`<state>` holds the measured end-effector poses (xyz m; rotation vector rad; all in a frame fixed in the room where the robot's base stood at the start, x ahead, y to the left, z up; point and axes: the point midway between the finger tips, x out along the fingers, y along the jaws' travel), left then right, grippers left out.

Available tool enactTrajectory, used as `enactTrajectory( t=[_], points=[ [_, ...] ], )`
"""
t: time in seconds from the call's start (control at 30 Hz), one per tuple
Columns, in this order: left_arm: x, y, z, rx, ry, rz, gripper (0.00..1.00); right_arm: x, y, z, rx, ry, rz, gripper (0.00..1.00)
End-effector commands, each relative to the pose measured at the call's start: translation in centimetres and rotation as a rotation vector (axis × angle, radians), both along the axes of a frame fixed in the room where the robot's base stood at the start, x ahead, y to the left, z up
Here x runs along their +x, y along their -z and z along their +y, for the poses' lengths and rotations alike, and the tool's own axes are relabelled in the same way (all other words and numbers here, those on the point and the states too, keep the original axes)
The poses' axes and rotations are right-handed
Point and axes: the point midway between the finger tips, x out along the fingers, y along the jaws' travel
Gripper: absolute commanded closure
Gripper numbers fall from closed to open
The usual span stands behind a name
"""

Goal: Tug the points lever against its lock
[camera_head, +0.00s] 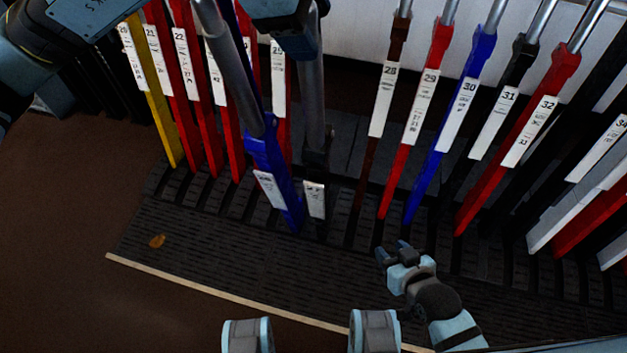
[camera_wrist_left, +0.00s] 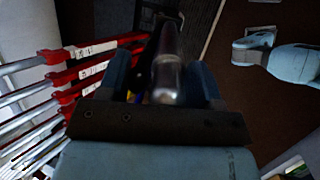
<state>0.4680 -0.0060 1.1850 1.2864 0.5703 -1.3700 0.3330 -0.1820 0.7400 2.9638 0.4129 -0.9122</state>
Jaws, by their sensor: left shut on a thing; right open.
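A black lever (camera_head: 316,145) with a steel handle and a white label leans forward out of the row. My left gripper (camera_head: 298,42) is at the top of this handle. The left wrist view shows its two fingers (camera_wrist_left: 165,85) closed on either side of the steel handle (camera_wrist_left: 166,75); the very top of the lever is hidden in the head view. A blue lever (camera_head: 268,150) with a steel handle also leans forward, just left of the black one. My right gripper (camera_head: 399,253) is open and empty, low over the grating, apart from the levers.
Red and yellow (camera_head: 157,110) levers stand to the left. Brown lever 28 (camera_head: 378,130), red 29 (camera_head: 408,135), blue 30 (camera_head: 440,145), black 31 (camera_head: 487,135) and red 32 (camera_head: 490,180) stand to the right.

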Motion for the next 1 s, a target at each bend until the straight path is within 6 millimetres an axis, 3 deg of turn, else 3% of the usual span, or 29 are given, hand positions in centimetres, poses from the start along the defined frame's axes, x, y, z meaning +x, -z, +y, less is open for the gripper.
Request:
enactTrajectory(
  t=[0.33, 0.57, 0.6, 0.67, 1.0],
  points=[
    [0.7, -0.1, 0.0, -0.007, -0.015, -0.008, 0.84, -0.1, 0.1, 0.0, 0.0, -0.001, 0.002, 0.57],
    [-0.5, 0.2, 0.4, -0.009, -0.016, -0.009, 0.84, -0.2, 0.6, 0.1, -0.003, -0.004, -0.001, 0.57],
    [-0.4, 0.1, 0.3, -0.008, -0.017, -0.008, 0.32, -0.2, 0.3, 0.1, -0.003, -0.005, -0.002, 0.57],
    [-0.4, 0.1, 0.3, -0.008, -0.016, -0.006, 0.18, -0.2, 0.2, 0.1, -0.004, -0.005, -0.003, 0.57],
    [-0.6, 0.5, 0.3, -0.001, -0.012, 0.001, 0.15, -0.1, 0.0, 0.0, -0.004, -0.006, -0.009, 0.57]
  ],
)
